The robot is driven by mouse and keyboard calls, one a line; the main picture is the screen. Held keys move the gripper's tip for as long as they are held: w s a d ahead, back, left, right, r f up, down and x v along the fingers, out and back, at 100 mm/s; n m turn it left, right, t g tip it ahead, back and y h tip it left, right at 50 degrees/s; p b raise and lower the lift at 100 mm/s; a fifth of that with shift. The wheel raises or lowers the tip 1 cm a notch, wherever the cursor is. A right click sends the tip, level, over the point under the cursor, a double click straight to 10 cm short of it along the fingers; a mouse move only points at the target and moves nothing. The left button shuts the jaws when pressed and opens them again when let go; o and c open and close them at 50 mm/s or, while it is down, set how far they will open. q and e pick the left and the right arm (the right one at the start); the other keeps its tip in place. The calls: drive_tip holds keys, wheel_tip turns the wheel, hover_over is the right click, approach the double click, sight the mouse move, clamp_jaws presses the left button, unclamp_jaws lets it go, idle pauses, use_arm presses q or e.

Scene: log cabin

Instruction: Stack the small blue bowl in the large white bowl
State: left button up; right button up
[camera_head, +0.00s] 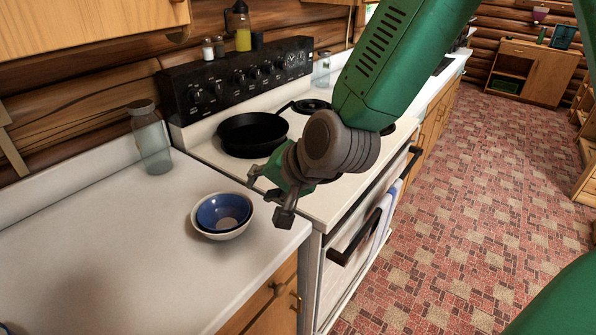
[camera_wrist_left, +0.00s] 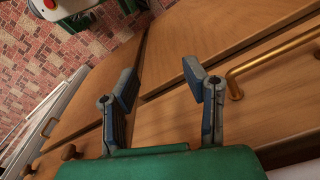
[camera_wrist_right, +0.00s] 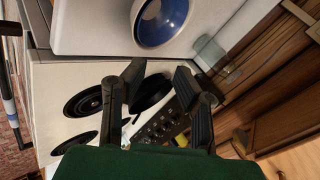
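The small blue bowl (camera_head: 223,210) sits inside the large white bowl (camera_head: 217,236), which rests on the white counter left of the stove. Both also show at the top of the right wrist view, the blue bowl (camera_wrist_right: 160,24) within the white rim. My right gripper (camera_head: 268,195) is open and empty, just right of the bowls and apart from them, near the stove's front left corner. Its open fingers (camera_wrist_right: 158,76) also show in the right wrist view. My left gripper (camera_wrist_left: 160,85) is open and empty in front of wooden cabinet fronts; it is outside the head view.
A glass jar (camera_head: 150,140) stands on the counter (camera_head: 90,245) behind the bowls. A black pan (camera_head: 252,134) is on the stove (camera_head: 205,152). A brass handle (camera_wrist_left: 275,58) is close to my left gripper.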

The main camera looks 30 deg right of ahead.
drive_tip(key=s+d+f+n+g+h, duration=0.15)
drive_tip(key=s+f, duration=0.25)
drive_tip(key=f, duration=0.4)
drive_tip(key=s+d+f+n+g, duration=0.1)
drive_tip(key=s+f+n+g, duration=0.2)
drive_tip(key=f, duration=0.4)
drive_tip(key=s+d+f+n+g, duration=0.2)
drive_tip(key=s+d+f+n, duration=0.1)
drive_tip(key=s+f, duration=0.55)
drive_tip(key=s+d+f+n+g, duration=0.25)
drive_tip(key=s+f, duration=0.35)
drive_tip(key=s, duration=0.5)
use_arm(q)
wheel_tip(320, 180, down, 9)
drive_tip(key=d+b, duration=0.1)
drive_tip(key=b, duration=0.8)
drive_tip(key=shift+d, duration=0.15)
use_arm(e)
wheel_tip(320, 180, down, 10)
drive_tip(key=t, duration=0.1)
drive_tip(key=shift+w+r+n+h, duration=0.2)
drive_tip(key=shift+w+n+h, duration=0.1)
drive_tip(key=shift+h, duration=0.15)
